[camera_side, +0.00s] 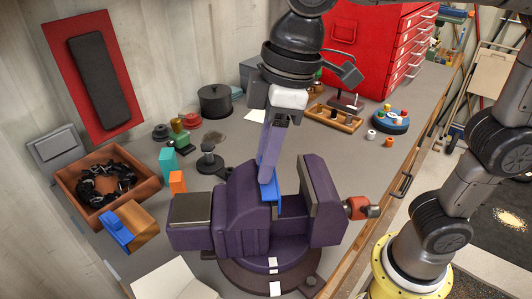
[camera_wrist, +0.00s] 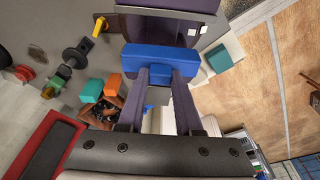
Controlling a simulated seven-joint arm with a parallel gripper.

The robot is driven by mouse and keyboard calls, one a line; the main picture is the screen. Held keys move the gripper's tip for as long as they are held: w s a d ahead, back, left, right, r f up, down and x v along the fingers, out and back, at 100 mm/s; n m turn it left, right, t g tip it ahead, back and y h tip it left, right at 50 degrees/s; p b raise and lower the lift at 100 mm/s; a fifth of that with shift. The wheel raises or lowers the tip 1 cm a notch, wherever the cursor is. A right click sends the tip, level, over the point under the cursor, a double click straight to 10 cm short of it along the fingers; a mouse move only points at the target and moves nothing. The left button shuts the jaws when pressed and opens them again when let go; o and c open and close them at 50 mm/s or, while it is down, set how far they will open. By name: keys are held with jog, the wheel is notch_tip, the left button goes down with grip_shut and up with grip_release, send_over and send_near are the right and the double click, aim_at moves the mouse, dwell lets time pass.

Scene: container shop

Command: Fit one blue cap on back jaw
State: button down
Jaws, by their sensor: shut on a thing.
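A purple vise (camera_side: 235,220) stands on the bench on a dark round base. Its left jaw and right jaw (camera_side: 318,200) are apart, with a gap between them. My gripper (camera_side: 270,176) points down at this gap and is shut on a blue cap (camera_side: 275,200). The cap sits close to the inner face of the left jaw; whether it touches is unclear. In the wrist view both fingers (camera_wrist: 162,76) hold the long blue cap (camera_wrist: 160,60) across their tips. A second blue piece (camera_side: 116,230) rests on a wooden block at the left.
A wooden tray (camera_side: 145,185) with dark parts stands at the left. Teal (camera_side: 168,161) and orange (camera_side: 178,182) blocks stand behind the vise. A red tool chest (camera_side: 365,50), a wooden rack (camera_side: 333,119) and a blue round holder (camera_side: 388,122) are farther back. A red handle (camera_side: 358,208) sticks out right.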

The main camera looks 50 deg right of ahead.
jog(key=c, duration=0.5)
grip_release()
jog(key=shift+r, duration=0.1)
jog(key=shift+r, duration=2.9)
jog(key=shift+w, duration=0.1)
